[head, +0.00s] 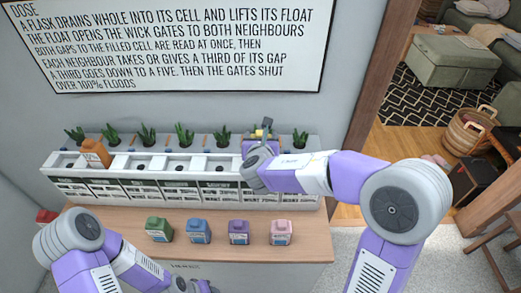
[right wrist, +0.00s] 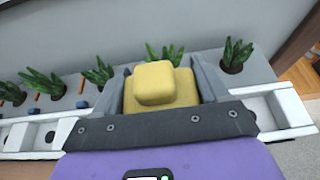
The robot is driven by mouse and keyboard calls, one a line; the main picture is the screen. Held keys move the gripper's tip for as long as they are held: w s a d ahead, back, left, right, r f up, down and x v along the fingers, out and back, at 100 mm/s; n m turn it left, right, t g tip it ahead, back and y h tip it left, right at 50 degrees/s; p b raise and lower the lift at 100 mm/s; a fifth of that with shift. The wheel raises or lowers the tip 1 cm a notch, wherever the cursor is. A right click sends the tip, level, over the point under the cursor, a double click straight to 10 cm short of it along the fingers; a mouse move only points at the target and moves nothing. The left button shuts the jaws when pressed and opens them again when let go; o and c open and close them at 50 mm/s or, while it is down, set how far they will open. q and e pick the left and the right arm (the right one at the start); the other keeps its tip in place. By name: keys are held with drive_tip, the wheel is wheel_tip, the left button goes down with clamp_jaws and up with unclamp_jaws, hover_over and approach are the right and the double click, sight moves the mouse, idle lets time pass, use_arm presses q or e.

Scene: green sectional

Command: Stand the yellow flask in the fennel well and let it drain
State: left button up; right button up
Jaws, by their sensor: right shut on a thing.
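My right gripper (head: 261,136) is shut on the yellow flask (right wrist: 152,84), with one finger on each side of it in the right wrist view. In the head view only a small yellow part of the flask shows, over the right part of the white planter rack (head: 180,202). The gripper and wrist hide its base, so I cannot tell if it rests in a well or hangs above it. The rack's well labels are too small to read, so I cannot tell which is the fennel well.
An orange flask (head: 96,153) stands in a well at the rack's left. Green (head: 159,229), blue (head: 198,231), purple (head: 239,232) and pink (head: 281,232) flasks stand in front on the wooden top (head: 315,246); a red one (head: 46,216) is far left. Plants line the rack's back.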

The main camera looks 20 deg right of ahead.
drive_tip(key=shift+f+b, duration=0.4)
drive_tip(key=shift+f, duration=1.55)
drive_tip(key=shift+f, duration=0.2)
drive_tip(key=o, duration=1.2)
drive_tip(key=shift+r, duration=0.1)
